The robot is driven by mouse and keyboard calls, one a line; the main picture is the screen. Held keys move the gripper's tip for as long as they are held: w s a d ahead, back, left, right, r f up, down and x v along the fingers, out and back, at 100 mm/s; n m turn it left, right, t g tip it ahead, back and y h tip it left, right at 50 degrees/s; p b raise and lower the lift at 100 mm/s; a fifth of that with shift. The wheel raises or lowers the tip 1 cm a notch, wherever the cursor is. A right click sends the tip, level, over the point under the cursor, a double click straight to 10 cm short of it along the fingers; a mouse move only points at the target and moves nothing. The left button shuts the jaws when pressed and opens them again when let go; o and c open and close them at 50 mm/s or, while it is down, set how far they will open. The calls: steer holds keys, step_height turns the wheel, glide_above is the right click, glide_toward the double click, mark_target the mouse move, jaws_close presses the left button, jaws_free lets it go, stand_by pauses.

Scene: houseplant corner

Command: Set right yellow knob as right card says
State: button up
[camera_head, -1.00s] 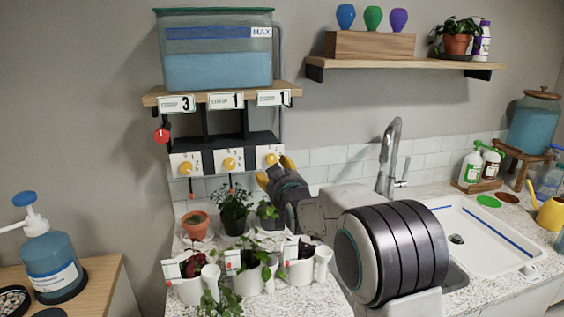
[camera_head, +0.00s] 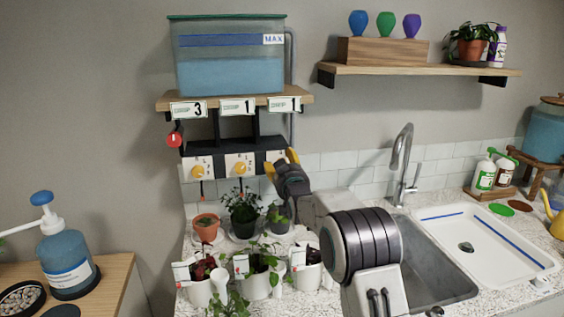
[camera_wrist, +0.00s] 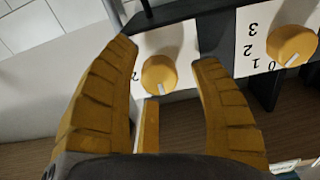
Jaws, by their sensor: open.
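The right yellow knob (camera_wrist: 159,76) sits on a white plate in the wrist view, between my gripper's two yellow fingers. My gripper (camera_wrist: 167,56) is open around it, and I cannot tell whether a finger touches it. The knob's white mark points toward the picture's bottom. Part of a digit, likely a 2, shows beside it; other digits are hidden by a finger. In the head view my gripper (camera_head: 281,163) covers this knob. The right card (camera_head: 285,104) above it reads 1.
The middle yellow knob (camera_head: 239,170) and left yellow knob (camera_head: 198,172) are beside it, under cards reading 1 and 3. A blue water tank (camera_head: 229,65) stands on the shelf above. Potted plants (camera_head: 243,210) crowd the counter below. A sink (camera_head: 440,275) is at right.

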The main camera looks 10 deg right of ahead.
steer(key=shift+w, duration=0.35)
steer(key=shift+c, duration=0.4)
steer(key=shift+r, duration=0.15)
jaws_close()
